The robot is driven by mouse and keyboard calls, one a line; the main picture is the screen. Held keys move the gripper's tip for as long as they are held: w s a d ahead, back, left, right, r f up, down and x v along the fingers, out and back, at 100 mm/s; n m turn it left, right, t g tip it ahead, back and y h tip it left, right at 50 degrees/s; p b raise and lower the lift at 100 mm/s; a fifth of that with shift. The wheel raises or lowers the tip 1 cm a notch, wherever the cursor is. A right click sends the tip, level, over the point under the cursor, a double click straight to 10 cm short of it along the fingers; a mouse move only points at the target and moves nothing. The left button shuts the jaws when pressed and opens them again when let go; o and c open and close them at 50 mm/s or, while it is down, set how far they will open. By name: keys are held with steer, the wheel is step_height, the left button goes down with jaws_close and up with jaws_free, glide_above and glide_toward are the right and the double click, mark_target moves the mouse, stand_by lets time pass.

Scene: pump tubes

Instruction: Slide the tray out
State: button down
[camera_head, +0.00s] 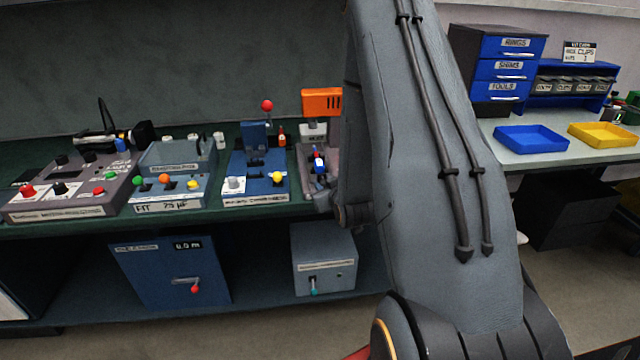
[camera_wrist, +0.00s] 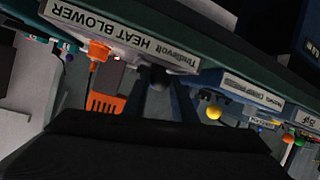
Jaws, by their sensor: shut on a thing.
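The heat blower station shows in the head view with an orange blower (camera_head: 321,102) above a greyish base (camera_head: 306,172), partly hidden by my arm. A small blue and red piece (camera_head: 319,163) sits on the base. In the wrist view, which is upside down, the front label (camera_wrist: 115,36) reads HEAT BLOWER. A dark round knob (camera_wrist: 160,76) sticks out below this front. My gripper (camera_wrist: 162,84) is shut on the knob, one dark finger on each side. The tray itself cannot be made out clearly. My gripper is hidden in the head view.
A blue press-like station (camera_head: 257,172) with a yellow knob stands just left of the blower. Further left are a grey station (camera_head: 178,160) and a control box (camera_head: 75,188). A grey cabinet (camera_head: 323,262) is below the bench. Blue and yellow trays (camera_head: 531,140) lie on the right bench.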

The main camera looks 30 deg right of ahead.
steer(key=c, duration=1.5)
jaws_free()
steer(key=b+v, duration=0.1)
steer(key=v, duration=0.6)
steer(key=shift+s+a+r+b, duration=0.1)
steer(key=shift+s+r+b, duration=0.1)
steer(key=shift+s+b, duration=0.1)
steer(key=shift+a, duration=0.1)
